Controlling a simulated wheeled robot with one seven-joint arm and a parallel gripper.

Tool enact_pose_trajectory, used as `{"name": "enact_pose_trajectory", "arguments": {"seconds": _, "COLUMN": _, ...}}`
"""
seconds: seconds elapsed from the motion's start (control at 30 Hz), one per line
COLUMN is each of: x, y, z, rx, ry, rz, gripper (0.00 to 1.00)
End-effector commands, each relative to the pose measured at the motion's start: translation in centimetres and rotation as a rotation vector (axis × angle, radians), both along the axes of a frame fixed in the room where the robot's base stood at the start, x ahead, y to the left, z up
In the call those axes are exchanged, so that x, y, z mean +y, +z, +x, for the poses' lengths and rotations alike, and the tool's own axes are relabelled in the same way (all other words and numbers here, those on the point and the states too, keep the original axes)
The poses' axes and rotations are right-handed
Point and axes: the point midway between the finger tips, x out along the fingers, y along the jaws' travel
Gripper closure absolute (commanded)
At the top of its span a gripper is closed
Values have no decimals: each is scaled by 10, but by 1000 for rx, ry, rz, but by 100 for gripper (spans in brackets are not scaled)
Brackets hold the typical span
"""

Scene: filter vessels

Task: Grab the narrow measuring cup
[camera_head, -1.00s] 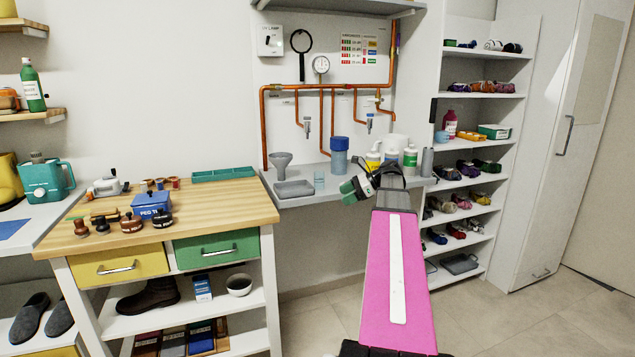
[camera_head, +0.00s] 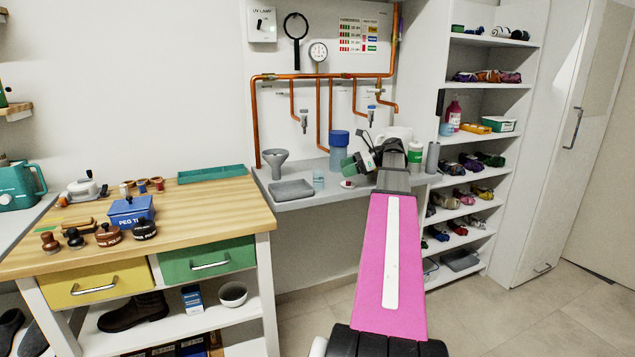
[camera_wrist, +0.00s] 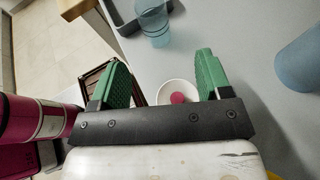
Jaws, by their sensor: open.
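A small translucent light-blue cup (camera_head: 318,180), likely the narrow measuring cup, stands on the grey shelf (camera_head: 340,199) beside a grey tray. It also shows in the wrist view (camera_wrist: 153,22), beyond my fingertips. My gripper (camera_head: 353,164), with green fingers, is over the shelf, to the right of the cup and apart from it. In the wrist view my gripper (camera_wrist: 160,62) is open, with nothing held between its fingers. A small white dish with a red piece (camera_wrist: 178,93) shows below and between the fingers.
A blue-lidded vessel (camera_head: 338,152) stands behind the cup. A grey funnel (camera_head: 275,163) and a grey tray (camera_head: 291,189) are to its left. A white-and-green bottle (camera_head: 415,157) and a grey cylinder (camera_head: 432,158) stand at right. Copper pipes (camera_head: 320,77) run above.

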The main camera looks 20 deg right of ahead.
Motion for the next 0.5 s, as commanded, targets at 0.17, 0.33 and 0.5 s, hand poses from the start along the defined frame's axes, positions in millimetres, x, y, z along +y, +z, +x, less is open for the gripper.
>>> {"name": "enact_pose_trajectory", "arguments": {"seconds": 0.17, "x": 23, "y": -10, "z": 7, "rx": 1, "ry": 2, "rz": 0, "gripper": 29}}
{"name": "enact_pose_trajectory", "arguments": {"seconds": 0.33, "x": 41, "y": -17, "z": 14, "rx": 0, "ry": 2, "rz": 0, "gripper": 29}}
{"name": "enact_pose_trajectory", "arguments": {"seconds": 0.5, "x": 49, "y": -21, "z": 16, "rx": 0, "ry": 0, "rz": 0, "gripper": 29}}
